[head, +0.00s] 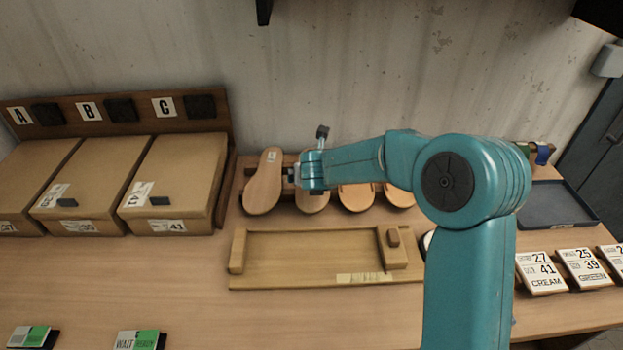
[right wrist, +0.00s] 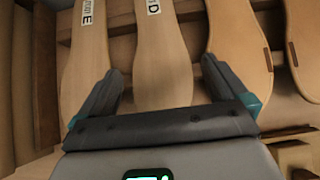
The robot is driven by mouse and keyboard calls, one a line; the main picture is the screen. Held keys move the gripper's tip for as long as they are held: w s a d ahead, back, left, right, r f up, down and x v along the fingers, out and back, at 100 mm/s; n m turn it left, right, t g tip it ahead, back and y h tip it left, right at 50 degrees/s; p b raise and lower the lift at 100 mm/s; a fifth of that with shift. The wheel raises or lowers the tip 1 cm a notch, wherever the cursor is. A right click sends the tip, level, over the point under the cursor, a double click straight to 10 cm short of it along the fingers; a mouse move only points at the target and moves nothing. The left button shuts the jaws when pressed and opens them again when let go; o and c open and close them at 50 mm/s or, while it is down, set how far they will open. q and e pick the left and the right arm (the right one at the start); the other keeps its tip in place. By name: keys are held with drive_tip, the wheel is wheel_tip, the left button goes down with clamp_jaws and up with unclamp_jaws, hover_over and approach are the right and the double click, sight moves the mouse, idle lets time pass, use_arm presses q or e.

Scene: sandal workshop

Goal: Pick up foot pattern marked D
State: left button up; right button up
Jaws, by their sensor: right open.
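The foot pattern marked D (right wrist: 163,62) is a pale wooden sole shape with a white label. In the right wrist view it lies between the two spread fingers of my right gripper (right wrist: 162,88), which is open and holds nothing. In the head view my right gripper (head: 310,186) is over the row of patterns at the back of the bench and covers the upper part of the second one (head: 312,203). The pattern marked E (right wrist: 88,60) stands to the left of D; the leftmost pattern (head: 263,184) shows in the head view. My left gripper is out of view.
Tan-brown soles (right wrist: 240,45) stand close to the right of D. A wooden jig tray (head: 310,255) lies in front of the row. Lidded boxes (head: 175,180) stand at the left, a dark tray (head: 555,205) and size cards (head: 541,273) at the right.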

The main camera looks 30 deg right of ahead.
drive_tip(key=shift+w+d+f, duration=0.15)
drive_tip(key=shift+d+f, duration=0.2)
drive_tip(key=x, duration=0.2)
drive_tip(key=p+x, duration=0.1)
drive_tip(key=x, duration=0.2)
drive_tip(key=shift+w+a+r, duration=0.1)
drive_tip(key=shift+w+a, duration=0.05)
drive_tip(key=shift+w, duration=0.25)
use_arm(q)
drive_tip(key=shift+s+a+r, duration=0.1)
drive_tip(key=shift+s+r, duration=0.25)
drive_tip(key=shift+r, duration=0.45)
use_arm(e)
drive_tip(key=shift+w, duration=0.1)
drive_tip(key=c, duration=0.7)
drive_tip(key=shift+c, duration=0.5)
